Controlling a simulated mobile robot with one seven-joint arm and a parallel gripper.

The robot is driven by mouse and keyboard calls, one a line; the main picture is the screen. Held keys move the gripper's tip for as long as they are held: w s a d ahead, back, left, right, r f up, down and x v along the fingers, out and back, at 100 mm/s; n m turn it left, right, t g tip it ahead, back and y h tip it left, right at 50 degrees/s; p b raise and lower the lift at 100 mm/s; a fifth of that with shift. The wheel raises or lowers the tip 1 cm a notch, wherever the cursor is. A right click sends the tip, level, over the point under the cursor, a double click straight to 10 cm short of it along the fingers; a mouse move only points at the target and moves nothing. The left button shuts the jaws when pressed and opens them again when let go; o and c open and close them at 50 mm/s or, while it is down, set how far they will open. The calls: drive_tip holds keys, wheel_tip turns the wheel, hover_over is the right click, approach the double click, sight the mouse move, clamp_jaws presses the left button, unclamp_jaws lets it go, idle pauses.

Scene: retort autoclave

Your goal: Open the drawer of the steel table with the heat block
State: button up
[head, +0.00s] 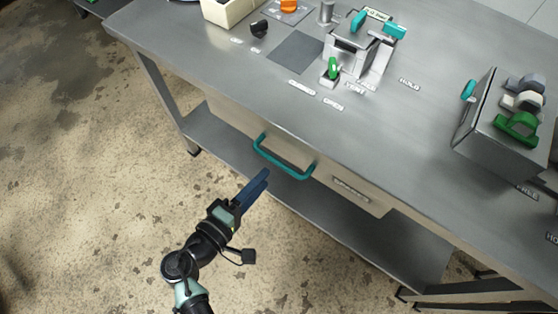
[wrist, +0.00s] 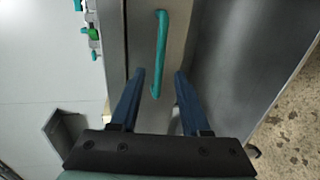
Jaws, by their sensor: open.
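The steel table (head: 215,50) has a drawer (head: 340,178) under its top, with a teal bar handle (head: 285,166) on the front. The drawer front looks flush with the table, so it appears closed. In the head view my gripper (head: 265,177) is in front of the drawer, just short of the handle. In the wrist view the handle (wrist: 159,55) runs lengthwise between and beyond the two blue fingers of my gripper (wrist: 156,75). The fingers are apart with nothing held. I cannot tell whether they overlap the handle in depth.
A grey box (head: 490,125) with coloured items stands at the tabletop's right. A device with teal handles (head: 360,50) and a cream box (head: 228,12) stand farther back. A lower shelf (head: 235,143) runs beneath the drawer. The floor (head: 75,150) at left is clear.

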sight(277, 164)
drive_tip(key=x, duration=0.7)
drive_tip(key=shift+w+d, duration=0.2)
drive_tip(key=shift+w, duration=0.15)
clamp_jaws()
idle(1.0)
